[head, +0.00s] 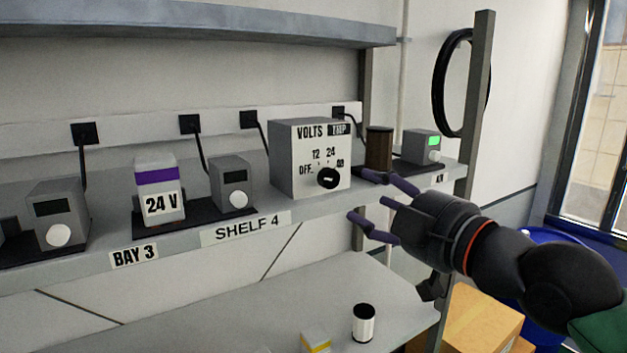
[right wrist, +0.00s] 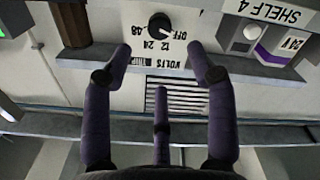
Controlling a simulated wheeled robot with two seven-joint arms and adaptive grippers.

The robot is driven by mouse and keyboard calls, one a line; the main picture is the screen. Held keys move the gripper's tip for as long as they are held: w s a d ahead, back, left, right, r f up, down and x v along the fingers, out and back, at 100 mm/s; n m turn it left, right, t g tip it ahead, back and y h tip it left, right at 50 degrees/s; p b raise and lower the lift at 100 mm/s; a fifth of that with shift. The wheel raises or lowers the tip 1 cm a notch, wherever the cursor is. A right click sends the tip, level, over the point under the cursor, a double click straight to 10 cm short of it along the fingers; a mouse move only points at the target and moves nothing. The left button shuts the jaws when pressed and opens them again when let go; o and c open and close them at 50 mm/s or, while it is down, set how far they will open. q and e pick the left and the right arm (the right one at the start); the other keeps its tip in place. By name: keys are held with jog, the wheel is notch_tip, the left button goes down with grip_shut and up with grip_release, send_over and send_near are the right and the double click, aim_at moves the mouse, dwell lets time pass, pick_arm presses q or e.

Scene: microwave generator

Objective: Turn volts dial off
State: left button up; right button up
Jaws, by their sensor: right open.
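The volts box (head: 297,158) is a light grey box on the shelf with the labels OFF, 12, 24 and 48. Its black round volts dial (head: 327,179) is low on the front face. The dial also shows at the top of the right wrist view (right wrist: 160,25), where the box appears upside down. I cannot tell clearly which mark the dial points at. My right gripper (head: 368,196) is open and empty, its purple fingers spread, to the right of the dial and apart from it in the head view. My left gripper is not in view.
A brown cylinder (head: 379,149) and a small device with a green screen (head: 421,143) stand right of the box. A 24 V block (head: 158,190) and grey devices stand to the left. A shelf post (head: 480,90) rises behind my right arm. A lower shelf (head: 290,300) lies below.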

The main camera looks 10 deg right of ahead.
aim_at(332, 179)
jog(key=shift+n, duration=0.3)
jog(key=p+x, duration=0.3)
jog(key=x, duration=0.7)
jog(key=shift+w+a, duration=0.15)
jog(key=shift+w, duration=0.05)
